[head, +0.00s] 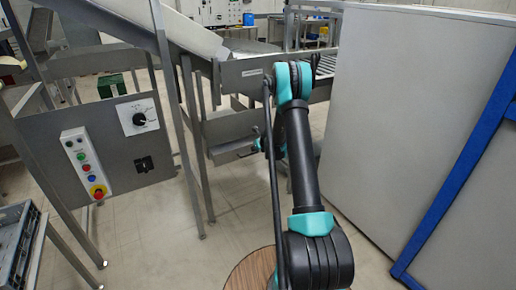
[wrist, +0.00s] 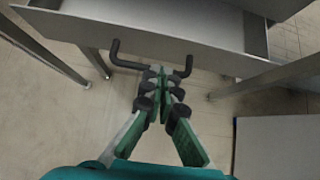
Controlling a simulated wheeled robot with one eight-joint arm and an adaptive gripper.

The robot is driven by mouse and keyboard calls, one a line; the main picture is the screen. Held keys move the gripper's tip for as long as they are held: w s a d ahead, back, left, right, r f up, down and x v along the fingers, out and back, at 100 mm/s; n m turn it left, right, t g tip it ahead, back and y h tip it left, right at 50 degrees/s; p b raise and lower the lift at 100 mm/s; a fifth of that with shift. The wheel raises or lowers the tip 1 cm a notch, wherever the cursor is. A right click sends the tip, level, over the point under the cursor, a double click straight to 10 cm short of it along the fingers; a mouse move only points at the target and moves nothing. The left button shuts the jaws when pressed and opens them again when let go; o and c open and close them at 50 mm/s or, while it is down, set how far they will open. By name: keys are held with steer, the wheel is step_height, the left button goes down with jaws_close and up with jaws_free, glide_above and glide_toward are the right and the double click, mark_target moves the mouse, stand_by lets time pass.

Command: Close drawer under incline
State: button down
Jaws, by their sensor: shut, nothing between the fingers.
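The grey metal drawer (head: 228,130) sits low under the incline (head: 150,30), below the conveyor's side panel in the head view. Its front (wrist: 130,34) crosses the top of the wrist view. A dark bent bar handle (wrist: 125,62) stands out from the lower part of that front. My gripper (wrist: 161,74) is shut and empty, with its fingertips at the middle of the handle. They cover part of the bar, and I cannot tell whether they touch it. In the head view my arm hides part of the drawer's right side, and the fingertips are hard to make out.
A control panel (head: 110,165) with buttons and a dial stands at the left. Metal support legs (head: 190,150) stand left of the drawer. A large grey panel (head: 400,110) with a blue frame (head: 455,180) bounds the right. A grey crate (head: 12,245) is at lower left. Open floor (head: 165,240) lies between.

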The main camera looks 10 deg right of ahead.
mark_target(248, 147)
steer(key=shift+w+a+f, duration=0.1)
steer(key=shift+w+a, duration=0.15)
steer(key=shift+w, duration=0.45)
steer(key=shift+w+a+f, duration=0.1)
steer(key=shift+w+a, duration=0.1)
steer(key=shift+w, duration=0.45)
steer(key=shift+w+a, duration=0.25)
steer(key=shift+w, duration=0.45)
steer(key=w, duration=0.1)
steer(key=w+a, duration=0.1)
steer(key=w, duration=0.2)
steer(key=shift+w+a, duration=0.25)
steer(key=shift+w, duration=0.05)
